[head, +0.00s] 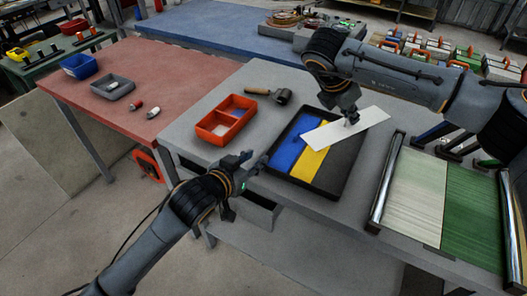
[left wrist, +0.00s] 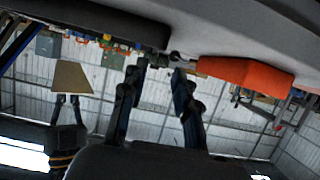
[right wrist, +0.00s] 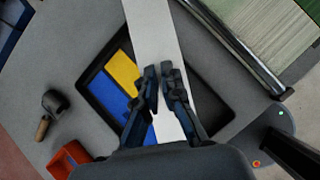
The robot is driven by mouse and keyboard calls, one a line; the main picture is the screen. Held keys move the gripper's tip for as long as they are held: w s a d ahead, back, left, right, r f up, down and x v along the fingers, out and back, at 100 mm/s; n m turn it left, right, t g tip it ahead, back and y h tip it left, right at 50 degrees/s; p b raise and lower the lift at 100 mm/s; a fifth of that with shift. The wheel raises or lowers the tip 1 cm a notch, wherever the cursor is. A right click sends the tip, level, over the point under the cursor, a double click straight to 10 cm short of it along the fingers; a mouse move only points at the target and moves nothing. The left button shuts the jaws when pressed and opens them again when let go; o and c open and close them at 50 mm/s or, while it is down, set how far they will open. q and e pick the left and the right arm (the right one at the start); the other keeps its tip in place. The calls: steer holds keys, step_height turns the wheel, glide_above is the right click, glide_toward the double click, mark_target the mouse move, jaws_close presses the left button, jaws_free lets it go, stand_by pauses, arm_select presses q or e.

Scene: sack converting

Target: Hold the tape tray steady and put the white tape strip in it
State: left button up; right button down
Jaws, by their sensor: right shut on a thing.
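The black tape tray (head: 273,178) lies on the grey table with a blue strip (head: 288,142) and a yellow strip (head: 306,168) side by side in it; its right part is bare and dark. My right gripper (head: 351,119) is shut on the white tape strip (head: 372,116) and holds it above the tray's far part, overhanging the tray's edges. The white strip (right wrist: 152,35) also runs between the fingers in the right wrist view. My left gripper (head: 254,164) is at the tray's near left corner. Its fingers (left wrist: 159,68) are apart in the left wrist view, with no tray wall seen clamped.
An orange two-part bin (head: 218,135) stands left of the tray, and a roller with a handle (head: 278,96) lies behind it. A metal-edged bed with pale and green sheets (head: 420,195) is close on the right. A red table (head: 130,75) is at the left.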

arm_select(q)
steer(key=x, duration=0.9)
jaws_close()
stand_by(0.9)
